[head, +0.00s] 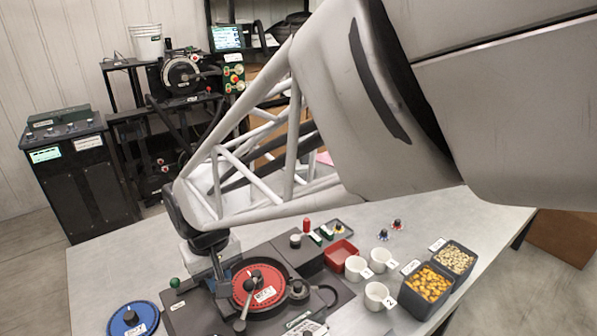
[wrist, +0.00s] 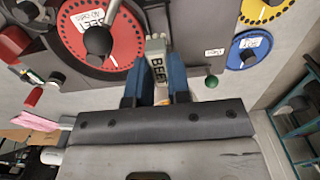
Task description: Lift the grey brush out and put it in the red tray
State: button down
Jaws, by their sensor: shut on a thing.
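My gripper (wrist: 157,75) has two blue fingers. In the head view my gripper (head: 221,284) points down at the left edge of the red disc (head: 262,291), and the brush is hard to make out there. The red tray (head: 341,250) stands behind and right of the disc, and looks empty.
White cups (head: 376,296) and dark bins of seeds (head: 428,283) stand right of the tray. A blue disc (head: 132,320) lies at front left. A green knob (head: 174,283) and a black knob (head: 297,288) flank the red disc. A red-capped item (head: 306,226) stands behind the tray.

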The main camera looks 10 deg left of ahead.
jog(key=shift+r, duration=0.6)
jog(key=shift+w+d, duration=0.1)
jog(key=shift+w, duration=0.05)
jog(key=w+d, duration=2.3)
jog(key=d, duration=0.2)
jog(key=shift+w+d+f, duration=0.15)
jog(key=shift+w+d, duration=0.05)
jog(key=shift+w, duration=0.15)
jog(key=shift+f, duration=0.1)
jog(key=shift+f, duration=2.9)
